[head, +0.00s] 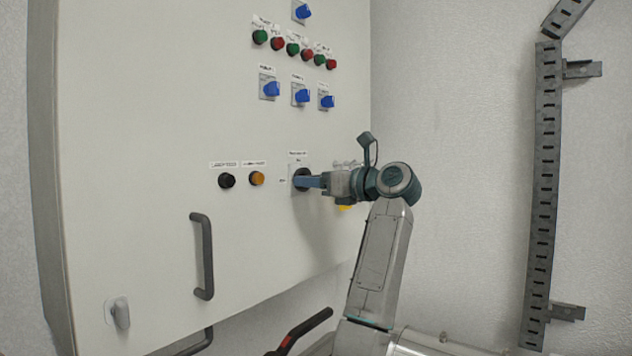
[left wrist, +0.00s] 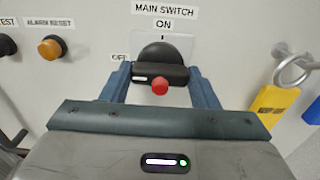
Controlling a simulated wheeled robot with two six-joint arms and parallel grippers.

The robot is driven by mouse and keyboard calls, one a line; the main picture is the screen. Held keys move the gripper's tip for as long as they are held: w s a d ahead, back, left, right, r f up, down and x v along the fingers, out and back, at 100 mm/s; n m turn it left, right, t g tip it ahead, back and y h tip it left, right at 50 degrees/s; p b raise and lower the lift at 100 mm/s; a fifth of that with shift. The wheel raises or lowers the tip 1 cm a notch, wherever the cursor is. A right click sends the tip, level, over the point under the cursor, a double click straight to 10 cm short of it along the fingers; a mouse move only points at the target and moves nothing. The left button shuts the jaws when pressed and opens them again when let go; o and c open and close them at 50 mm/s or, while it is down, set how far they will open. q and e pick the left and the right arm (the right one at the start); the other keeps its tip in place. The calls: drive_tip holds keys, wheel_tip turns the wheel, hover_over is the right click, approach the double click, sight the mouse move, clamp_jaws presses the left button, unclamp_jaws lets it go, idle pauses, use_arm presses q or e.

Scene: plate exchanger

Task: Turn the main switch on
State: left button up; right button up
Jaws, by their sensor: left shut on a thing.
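The main switch (left wrist: 163,54) is a black rotary knob with a bar handle on the cabinet front, labelled MAIN SWITCH, with ON above and OFF at left. Its handle lies level, with a white mark at its left end on the OFF side. A red round piece (left wrist: 160,86) shows at the front of the handle. In the head view the switch (head: 299,173) is partly hidden by my left gripper (head: 308,181). The gripper's blue fingers, also in the left wrist view (left wrist: 160,78), are shut on the handle from both sides. My right gripper is not in view.
A black button (head: 227,181) and an orange button (head: 257,178) sit left of the switch. A metal ring (left wrist: 292,72) and a yellow tag (left wrist: 276,112) hang close at its right. Blue selector knobs (head: 301,96) are above. A grey door handle (head: 204,256) stands out lower left.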

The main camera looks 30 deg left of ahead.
use_arm(q)
drive_tip(key=shift+m, duration=0.4)
drive_tip(key=m, duration=0.8)
drive_tip(key=m+p, duration=0.1)
drive_tip(key=m, duration=0.3)
drive_tip(key=shift+r+m, duration=0.1)
drive_tip(key=shift+m, duration=0.2)
drive_tip(key=m, duration=0.3)
drive_tip(key=shift+p, duration=0.35)
drive_tip(key=shift+m, duration=0.8)
drive_tip(key=o, duration=1)
